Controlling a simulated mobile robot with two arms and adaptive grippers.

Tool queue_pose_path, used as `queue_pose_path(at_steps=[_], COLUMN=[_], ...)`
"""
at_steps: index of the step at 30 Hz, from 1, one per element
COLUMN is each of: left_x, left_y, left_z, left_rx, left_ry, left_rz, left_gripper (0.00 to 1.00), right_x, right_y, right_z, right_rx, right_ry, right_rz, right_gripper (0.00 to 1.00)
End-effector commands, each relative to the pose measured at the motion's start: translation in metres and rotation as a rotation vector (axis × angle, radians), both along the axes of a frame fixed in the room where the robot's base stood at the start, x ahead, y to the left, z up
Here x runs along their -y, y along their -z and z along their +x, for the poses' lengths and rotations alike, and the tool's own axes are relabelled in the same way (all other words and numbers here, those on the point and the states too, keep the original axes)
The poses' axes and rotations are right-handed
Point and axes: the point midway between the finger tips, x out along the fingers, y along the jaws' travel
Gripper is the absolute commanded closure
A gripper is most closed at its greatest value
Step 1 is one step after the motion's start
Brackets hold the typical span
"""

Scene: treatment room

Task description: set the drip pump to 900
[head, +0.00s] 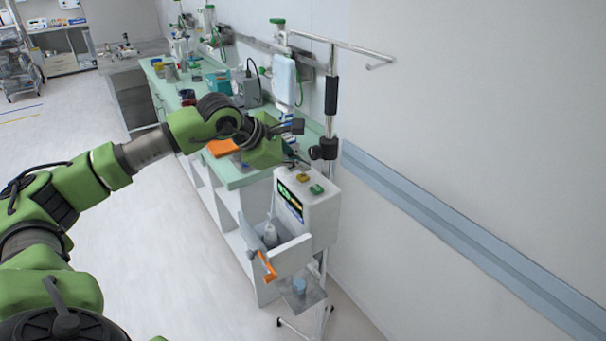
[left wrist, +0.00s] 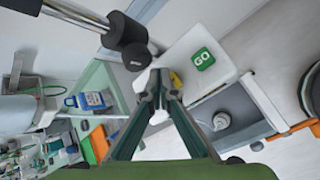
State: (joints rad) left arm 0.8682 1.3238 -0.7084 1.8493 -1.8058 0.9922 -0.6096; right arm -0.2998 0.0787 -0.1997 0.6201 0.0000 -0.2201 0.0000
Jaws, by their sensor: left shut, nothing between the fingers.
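The drip pump (head: 322,213) is a white box on a pole stand, with a dark lit screen (head: 290,200) too small to read. On its top are a yellow button (head: 302,177) and a green button (head: 316,189). In the left wrist view the green button (left wrist: 202,59) reads GO, and the yellow button (left wrist: 176,80) is partly hidden by my fingers. My left gripper (head: 303,163) is shut and empty, its tips close to the yellow button; I cannot tell whether they touch. It also shows in the left wrist view (left wrist: 160,88). My right gripper is out of view.
The drip stand's pole (head: 331,95) with a black clamp (head: 325,149) rises just behind the pump. A cluttered green counter (head: 240,178) stands to the left. The right wall has a blue rail (head: 440,225).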

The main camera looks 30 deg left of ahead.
Motion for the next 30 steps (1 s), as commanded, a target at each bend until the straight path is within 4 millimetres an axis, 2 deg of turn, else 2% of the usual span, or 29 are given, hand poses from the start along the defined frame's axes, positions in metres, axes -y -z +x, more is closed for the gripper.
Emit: queue_pose_path(at_steps=[11,24,30], left_x=[0.0,0.0,0.0], left_y=[-0.004,-0.046,-0.052], left_z=[0.0,0.001,0.0], left_rx=[0.002,0.003,0.002], left_ry=[-0.001,0.001,0.001], left_rz=[0.0,0.0,-0.001], left_gripper=[1.0,1.0,1.0], right_x=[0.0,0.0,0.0], right_y=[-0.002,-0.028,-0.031], right_z=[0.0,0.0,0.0], right_rx=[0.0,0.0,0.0], right_ry=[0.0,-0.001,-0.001], right_rz=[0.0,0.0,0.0], right_gripper=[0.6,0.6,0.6])
